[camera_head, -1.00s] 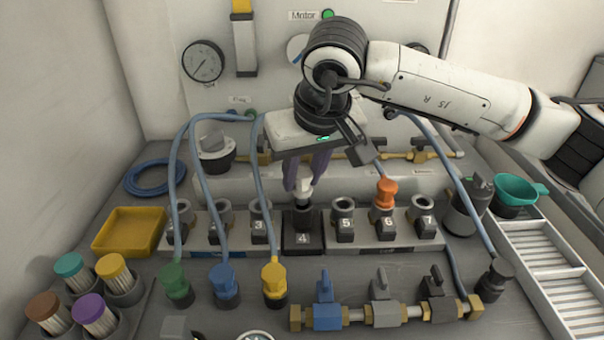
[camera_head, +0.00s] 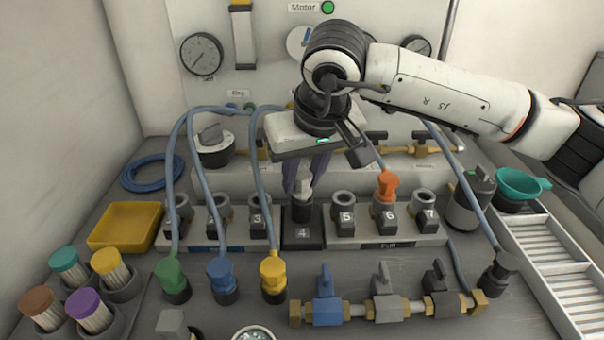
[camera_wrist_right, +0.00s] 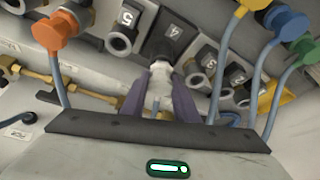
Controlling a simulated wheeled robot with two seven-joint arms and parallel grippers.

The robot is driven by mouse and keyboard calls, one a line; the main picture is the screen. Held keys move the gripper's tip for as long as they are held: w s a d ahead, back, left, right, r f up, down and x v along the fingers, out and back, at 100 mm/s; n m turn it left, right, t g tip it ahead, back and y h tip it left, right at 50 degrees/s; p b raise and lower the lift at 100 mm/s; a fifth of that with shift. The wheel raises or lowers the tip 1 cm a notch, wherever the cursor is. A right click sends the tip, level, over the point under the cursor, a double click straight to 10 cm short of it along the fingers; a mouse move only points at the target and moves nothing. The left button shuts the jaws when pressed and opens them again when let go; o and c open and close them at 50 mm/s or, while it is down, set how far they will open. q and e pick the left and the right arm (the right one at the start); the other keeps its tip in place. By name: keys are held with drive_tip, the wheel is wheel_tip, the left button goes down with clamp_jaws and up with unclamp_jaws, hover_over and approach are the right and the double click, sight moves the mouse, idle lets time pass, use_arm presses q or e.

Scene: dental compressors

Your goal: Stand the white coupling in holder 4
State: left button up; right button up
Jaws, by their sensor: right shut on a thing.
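The white coupling (camera_head: 304,186) is between the fingers of my right gripper (camera_head: 306,178), which is shut on it. It is upright at the mouth of holder 4 (camera_head: 302,236), the dark block in the middle of the row. In the right wrist view the coupling (camera_wrist_right: 158,90) sits between the two purple fingers (camera_wrist_right: 157,98), with its far end against or in holder 4 (camera_wrist_right: 166,42). How deep it sits is hidden. My left gripper is not in view.
Holder 5 (camera_head: 344,212) and holder 3 (camera_head: 258,220) stand close on either side. An orange coupling (camera_head: 388,186) is in holder 6. Hoses with green, blue and yellow (camera_head: 273,272) couplings arch at the left. A valve manifold (camera_head: 385,306) lies in front.

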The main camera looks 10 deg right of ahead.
drive_tip(key=shift+f, duration=0.4)
drive_tip(key=o, duration=1.2)
drive_tip(key=shift+c, duration=0.2)
drive_tip(key=v, duration=1)
drive_tip(key=shift+r, duration=0.15)
drive_tip(key=shift+s, duration=0.1)
